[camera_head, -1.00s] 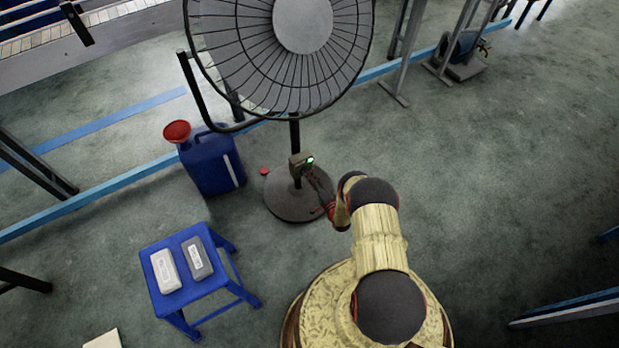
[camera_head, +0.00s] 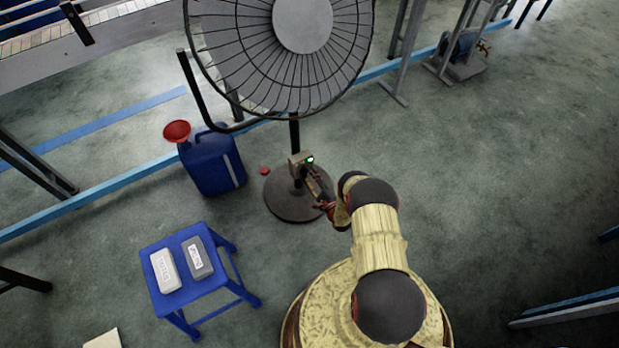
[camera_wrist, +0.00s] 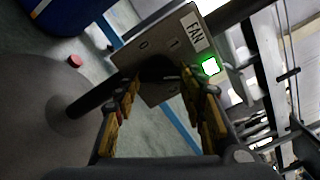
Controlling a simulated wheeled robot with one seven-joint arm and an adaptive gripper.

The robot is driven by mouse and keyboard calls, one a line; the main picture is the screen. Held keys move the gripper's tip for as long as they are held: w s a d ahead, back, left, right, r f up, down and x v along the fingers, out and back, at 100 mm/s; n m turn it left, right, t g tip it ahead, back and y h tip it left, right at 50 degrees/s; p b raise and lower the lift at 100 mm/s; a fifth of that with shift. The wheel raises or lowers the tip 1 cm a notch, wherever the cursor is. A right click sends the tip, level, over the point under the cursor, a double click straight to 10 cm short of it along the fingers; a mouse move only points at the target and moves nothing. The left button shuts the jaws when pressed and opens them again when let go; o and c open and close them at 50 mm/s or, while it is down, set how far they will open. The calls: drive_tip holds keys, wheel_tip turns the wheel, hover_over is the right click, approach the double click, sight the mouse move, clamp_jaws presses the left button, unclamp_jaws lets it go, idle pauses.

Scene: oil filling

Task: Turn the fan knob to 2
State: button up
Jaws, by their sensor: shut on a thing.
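The fan's control box (camera_head: 299,160) sits on the post just above the round base, with a lit green light. In the wrist view the box (camera_wrist: 150,38) shows a FAN label (camera_wrist: 194,33), a 0, a 1 and the green light (camera_wrist: 210,66). No 2 mark can be made out. The dark fan knob (camera_wrist: 158,67) is on the box face between my fingertips. My gripper (camera_wrist: 162,80) is shut on it, with yellow-padded fingers either side. The gripper (camera_head: 311,171) reaches the box from the lower right in the head view. The knob's exact pointing is too dark to read.
The fan head (camera_head: 285,60) stands above the box. A blue can (camera_head: 212,165) with a red funnel (camera_head: 177,130) stands left of the fan base (camera_head: 292,205). A blue stool (camera_head: 190,292) with two boxes is at lower left.

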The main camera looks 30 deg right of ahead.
drive_tip(key=shift+d+f, duration=0.1)
drive_tip(key=o, duration=1.1)
drive_tip(key=shift+c, duration=0.2)
drive_tip(key=shift+o, duration=0.5)
drive_tip(key=s, duration=1.2)
drive_tip(key=shift+d, duration=0.15)
